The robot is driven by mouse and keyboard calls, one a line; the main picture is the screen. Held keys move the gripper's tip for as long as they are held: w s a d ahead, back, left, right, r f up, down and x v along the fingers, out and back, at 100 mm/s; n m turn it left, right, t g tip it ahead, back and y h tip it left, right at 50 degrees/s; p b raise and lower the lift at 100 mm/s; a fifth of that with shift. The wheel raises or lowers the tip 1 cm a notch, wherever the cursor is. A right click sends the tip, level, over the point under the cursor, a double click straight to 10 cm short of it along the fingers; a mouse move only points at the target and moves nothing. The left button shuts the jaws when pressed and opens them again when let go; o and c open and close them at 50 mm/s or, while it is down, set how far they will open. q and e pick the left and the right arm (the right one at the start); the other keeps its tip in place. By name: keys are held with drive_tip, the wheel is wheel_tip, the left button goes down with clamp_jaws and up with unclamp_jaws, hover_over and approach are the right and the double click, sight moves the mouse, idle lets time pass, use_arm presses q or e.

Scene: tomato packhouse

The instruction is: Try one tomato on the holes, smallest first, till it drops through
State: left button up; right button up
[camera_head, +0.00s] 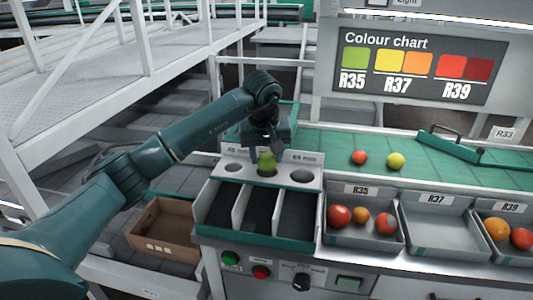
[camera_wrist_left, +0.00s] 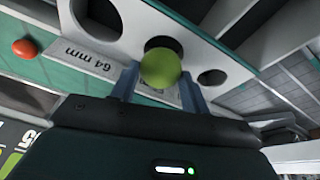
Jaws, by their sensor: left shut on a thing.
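A green tomato (camera_head: 266,160) is between the fingers of my left gripper (camera_head: 267,151), which is shut on it. The tomato is at the middle hole of the light sizing plate (camera_head: 217,172); whether it touches the rim I cannot tell. In the left wrist view the tomato (camera_wrist_left: 160,67) partly covers the middle hole (camera_wrist_left: 158,42). The smaller hole (camera_wrist_left: 212,77) and the larger hole (camera_wrist_left: 97,13) are empty on either side. A "64 mm" label (camera_wrist_left: 88,58) is by the larger hole. My right gripper is not in view.
Divided chutes (camera_head: 239,207) lie below the plate. Trays marked R35 (camera_head: 362,240), R37 (camera_head: 440,245) and R39 stand right; R37 is empty. A red tomato (camera_head: 359,157) and a yellow one (camera_head: 395,160) lie on the green belt (camera_head: 330,142). A brown crate (camera_head: 165,228) is left.

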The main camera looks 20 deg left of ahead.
use_arm(q)
drive_tip(key=o, duration=0.8)
idle(0.4)
idle(0.9)
drive_tip(key=shift+r+p, duration=2.65)
drive_tip(key=shift+r, duration=0.85)
